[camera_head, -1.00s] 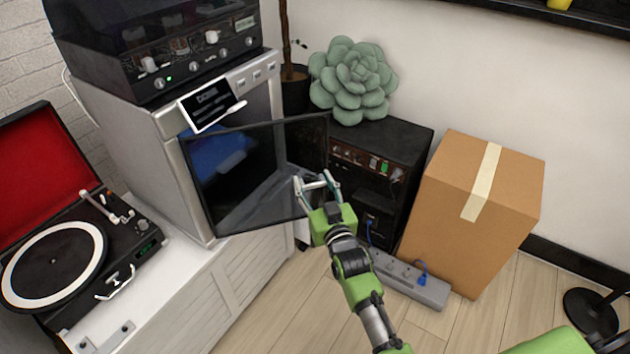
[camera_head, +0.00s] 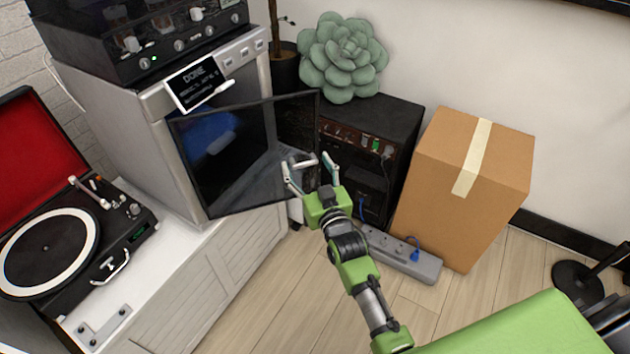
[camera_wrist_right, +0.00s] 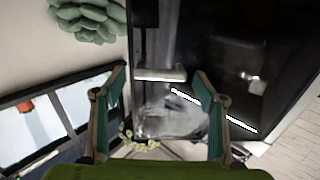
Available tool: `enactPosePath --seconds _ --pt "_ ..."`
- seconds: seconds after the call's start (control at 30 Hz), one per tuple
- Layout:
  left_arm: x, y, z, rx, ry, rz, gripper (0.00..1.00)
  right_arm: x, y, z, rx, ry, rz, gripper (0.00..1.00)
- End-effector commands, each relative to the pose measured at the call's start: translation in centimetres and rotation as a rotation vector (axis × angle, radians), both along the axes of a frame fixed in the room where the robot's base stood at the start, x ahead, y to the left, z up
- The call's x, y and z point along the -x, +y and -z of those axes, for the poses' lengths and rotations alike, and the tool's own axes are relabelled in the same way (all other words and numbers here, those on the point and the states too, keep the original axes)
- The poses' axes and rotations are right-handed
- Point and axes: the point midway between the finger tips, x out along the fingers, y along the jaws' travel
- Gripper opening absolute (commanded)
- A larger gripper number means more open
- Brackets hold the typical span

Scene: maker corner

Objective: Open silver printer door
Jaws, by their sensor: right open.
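The silver printer (camera_head: 128,128) stands on a white cabinet at the left. Its dark glass door (camera_head: 230,175) stands ajar, swung out from the front, with an inside partly seen through it. My right gripper (camera_head: 308,163) is open at the door's free right side. A short pale handle (camera_head: 303,162) shows between its fingertips. The right wrist view also shows the handle (camera_wrist_right: 160,73) between and ahead of the spread fingers (camera_wrist_right: 158,92); I cannot tell whether they touch it. My left gripper is not in view.
A black amplifier-like box (camera_head: 400,115) bearing a green succulent (camera_head: 343,58) stands behind the gripper. A cardboard box (camera_head: 425,190) and a power strip (camera_head: 425,265) are to the right. A record player (camera_head: 135,215) sits at the left. Floor in front is clear.

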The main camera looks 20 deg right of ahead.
Motion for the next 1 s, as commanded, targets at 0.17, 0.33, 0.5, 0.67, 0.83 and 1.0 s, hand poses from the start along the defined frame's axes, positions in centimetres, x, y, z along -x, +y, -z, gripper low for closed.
enactPosePath --seconds 0.17,0.33,0.5,0.67,0.83,1.0 --pt "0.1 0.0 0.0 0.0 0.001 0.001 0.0 3.9 0.0 0.1 0.0 0.003 -0.001 0.65" --pt "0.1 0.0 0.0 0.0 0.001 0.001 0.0 7.3 0.0 0.1 0.0 0.002 0.0 0.65" --pt "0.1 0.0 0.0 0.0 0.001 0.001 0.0 9.5 -0.1 0.1 0.0 0.001 0.0 0.65" --pt "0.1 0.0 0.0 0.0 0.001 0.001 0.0 10.3 -0.1 0.0 0.0 -0.001 0.0 0.65" --pt "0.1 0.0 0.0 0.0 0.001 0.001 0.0 10.4 -0.1 -0.1 0.0 -0.001 -0.001 0.65" --pt "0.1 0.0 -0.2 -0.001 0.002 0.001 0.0 10.4 0.0 0.0 0.0 0.006 -0.002 0.42"
